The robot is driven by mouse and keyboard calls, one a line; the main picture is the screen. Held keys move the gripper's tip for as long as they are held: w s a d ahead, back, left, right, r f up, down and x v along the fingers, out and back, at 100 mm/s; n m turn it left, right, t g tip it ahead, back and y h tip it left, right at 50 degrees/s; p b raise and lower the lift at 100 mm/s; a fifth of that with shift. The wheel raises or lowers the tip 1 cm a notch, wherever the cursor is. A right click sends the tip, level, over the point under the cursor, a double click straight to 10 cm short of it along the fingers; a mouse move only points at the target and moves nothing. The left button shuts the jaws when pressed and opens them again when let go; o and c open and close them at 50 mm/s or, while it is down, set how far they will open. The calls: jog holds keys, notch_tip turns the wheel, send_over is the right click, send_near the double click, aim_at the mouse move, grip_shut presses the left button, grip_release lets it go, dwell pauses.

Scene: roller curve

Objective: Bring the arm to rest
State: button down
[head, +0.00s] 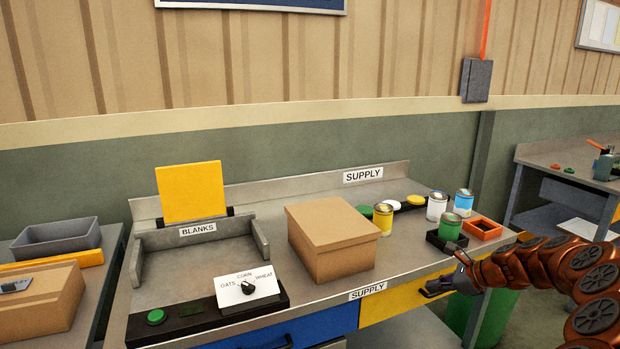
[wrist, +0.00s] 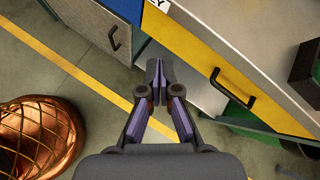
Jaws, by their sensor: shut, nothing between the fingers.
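My copper-coloured arm reaches in from the right in the head view. My gripper (head: 446,287) is in front of the yellow drawer of the supply bench (head: 413,258), near its dark handle. In the wrist view my gripper (wrist: 156,82) has its fingers together with nothing between them. It hangs beside the bench front, over the floor, and the yellow drawer's handle (wrist: 232,89) is apart from it to the right.
A cardboard box (head: 330,242), several paint cans (head: 383,219) and a selector dial panel (head: 247,288) stand on the bench. An orange square tray (head: 482,229) is near its right end. A green bin (head: 497,312) stands below. Open floor (wrist: 60,60) lies left in the wrist view.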

jog(key=s+a+r+n+g, duration=0.35)
jog(key=s+a+n, duration=0.35)
jog(key=s+a, duration=0.25)
jog(key=s+a+r+n+g, duration=0.2)
jog(key=s+a+r+n, duration=0.35)
jog(key=s+a, duration=0.45)
jog(key=s+d+f+n+g+h, duration=0.1)
jog(key=s+n+h, duration=0.1)
jog(key=s, duration=0.7)
jog(key=s+d+f+n+g+h, duration=0.1)
jog(key=s+n, duration=0.4)
jog(key=s, duration=0.5)
jog(key=s+d+f+n+g+h, duration=0.1)
jog(key=s+d+f+n+h, duration=0.1)
jog(key=s, duration=0.7)
jog(key=shift+s+d+f+n+h, duration=0.3)
jog(key=shift+f+n+h, duration=0.15)
jog(key=shift+n+h, duration=0.55)
